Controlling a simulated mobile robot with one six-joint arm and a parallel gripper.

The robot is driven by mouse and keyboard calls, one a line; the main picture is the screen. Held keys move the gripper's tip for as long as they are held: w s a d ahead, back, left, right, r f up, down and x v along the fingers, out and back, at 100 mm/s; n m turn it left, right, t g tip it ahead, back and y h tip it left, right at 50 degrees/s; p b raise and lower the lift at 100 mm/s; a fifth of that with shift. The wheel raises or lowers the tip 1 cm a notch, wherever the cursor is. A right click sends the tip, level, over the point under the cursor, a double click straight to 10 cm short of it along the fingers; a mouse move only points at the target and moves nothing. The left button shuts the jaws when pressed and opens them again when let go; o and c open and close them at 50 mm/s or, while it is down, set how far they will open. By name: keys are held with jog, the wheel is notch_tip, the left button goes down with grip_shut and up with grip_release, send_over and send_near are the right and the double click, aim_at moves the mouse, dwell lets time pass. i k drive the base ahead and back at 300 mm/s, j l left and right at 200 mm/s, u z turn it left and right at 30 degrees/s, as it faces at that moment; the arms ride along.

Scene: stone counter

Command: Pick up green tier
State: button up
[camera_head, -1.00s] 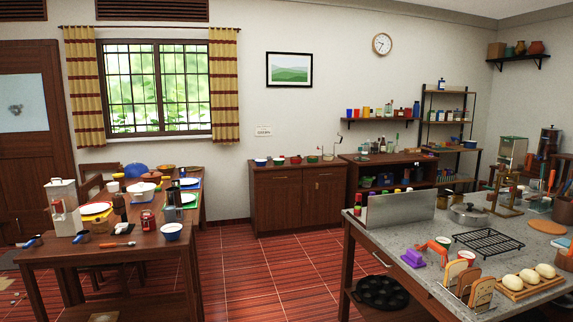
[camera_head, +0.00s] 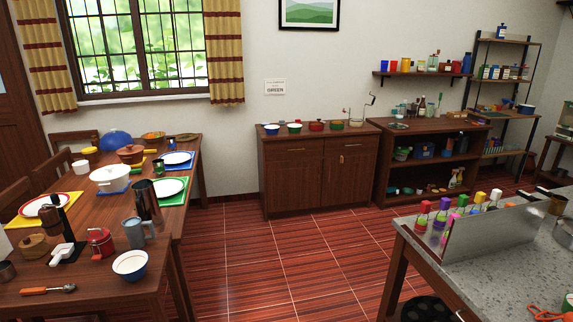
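Several small coloured containers stand in a row on the wooden cabinet (camera_head: 318,175) against the back wall. They are a blue one with a pale top (camera_head: 271,129), a green one with a pale top (camera_head: 294,127), a red one (camera_head: 316,125) and a darker green one (camera_head: 336,125). They are too small to tell which is the green tier. A wall sign (camera_head: 275,87) above them appears to read "GREEN" on its lower line. My gripper is not in view.
Red tiled floor (camera_head: 265,250) lies clear before the cabinet. A wooden table (camera_head: 105,205) with dishes stands left. The stone counter (camera_head: 500,265), with a metal panel (camera_head: 490,235) and coloured bottles, stands right. A shelf unit (camera_head: 425,160) adjoins the cabinet.

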aim_at(337, 126)
jog(key=i+j, duration=0.1)
jog(key=i, duration=0.7)
jog(key=i+j, duration=0.15)
jog(key=i, duration=0.6)
jog(key=i+j, duration=0.1)
jog(key=i, duration=0.7)
jog(key=i+j, duration=0.1)
jog(key=i, duration=0.7)
jog(key=i+l, duration=0.3)
jog(key=i, duration=0.15)
jog(key=i+l+z, duration=0.1)
jog(key=i+l, duration=0.2)
jog(key=i, duration=0.2)
jog(key=i+l, duration=0.25)
jog(key=i, duration=0.2)
jog(key=i+l, duration=0.3)
jog(key=i, duration=0.2)
jog(key=i+l+z, duration=0.1)
jog(key=i+l, duration=0.15)
jog(key=i, duration=0.2)
jog(key=i+l, duration=0.25)
jog(key=i, duration=0.25)
jog(key=i+l+z, duration=0.1)
jog(key=i, duration=0.4)
jog(key=l, duration=0.1)
